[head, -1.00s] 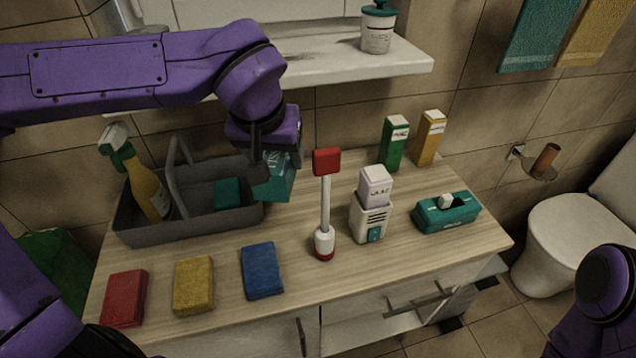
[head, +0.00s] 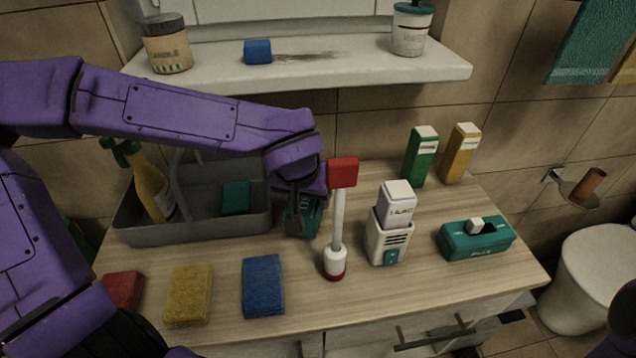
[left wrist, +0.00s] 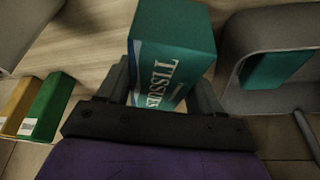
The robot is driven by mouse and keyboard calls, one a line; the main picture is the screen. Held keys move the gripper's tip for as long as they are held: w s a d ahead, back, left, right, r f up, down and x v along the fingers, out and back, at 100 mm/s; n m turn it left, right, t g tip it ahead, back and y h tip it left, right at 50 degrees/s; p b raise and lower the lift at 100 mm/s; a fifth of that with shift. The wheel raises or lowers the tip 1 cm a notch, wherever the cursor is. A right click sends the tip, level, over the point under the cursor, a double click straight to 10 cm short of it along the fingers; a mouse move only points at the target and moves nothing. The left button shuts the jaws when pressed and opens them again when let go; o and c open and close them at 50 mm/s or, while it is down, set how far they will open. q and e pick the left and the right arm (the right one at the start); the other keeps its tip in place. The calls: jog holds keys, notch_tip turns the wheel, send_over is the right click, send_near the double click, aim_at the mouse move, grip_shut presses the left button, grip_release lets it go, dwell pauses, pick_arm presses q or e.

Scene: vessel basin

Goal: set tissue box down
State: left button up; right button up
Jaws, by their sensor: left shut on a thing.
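The teal tissue box (head: 312,218), lettered "TISSUE" in the left wrist view (left wrist: 172,45), is between the fingers of my left gripper (head: 298,215). The gripper is shut on it, right of the grey caddy and behind the red-topped brush. My arm and fingers hide much of the box in the head view. It is low over the wooden counter (head: 225,335); I cannot tell whether it touches. My right gripper is out of view.
The grey caddy (head: 125,225) holds a spray bottle (head: 152,190) and a teal block (head: 236,198). The red-topped brush (head: 338,230), white device (head: 388,240), teal dispenser (head: 476,240), green carton (head: 420,158) and yellow carton (head: 460,155) stand rightward. Sponges (head: 263,287) line the front.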

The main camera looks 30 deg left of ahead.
pick_arm(q)
jog(key=w, duration=0.2)
jog(key=w+a, duration=0.1)
jog(key=w, duration=0.2)
jog(key=w+a+f, duration=0.1)
jog(key=w, duration=0.2)
jog(key=shift+a+f+p, duration=0.1)
jog(key=shift+p, duration=0.2)
jog(key=shift+s+f, duration=0.1)
jog(key=shift+f, duration=0.6)
jog(key=shift+s, duration=0.15)
jog(key=o, duration=1.2)
jog(key=shift+f, duration=0.1)
jog(key=p+v, duration=0.1)
jog(key=v, duration=1.1)
jog(key=shift+p, duration=0.3)
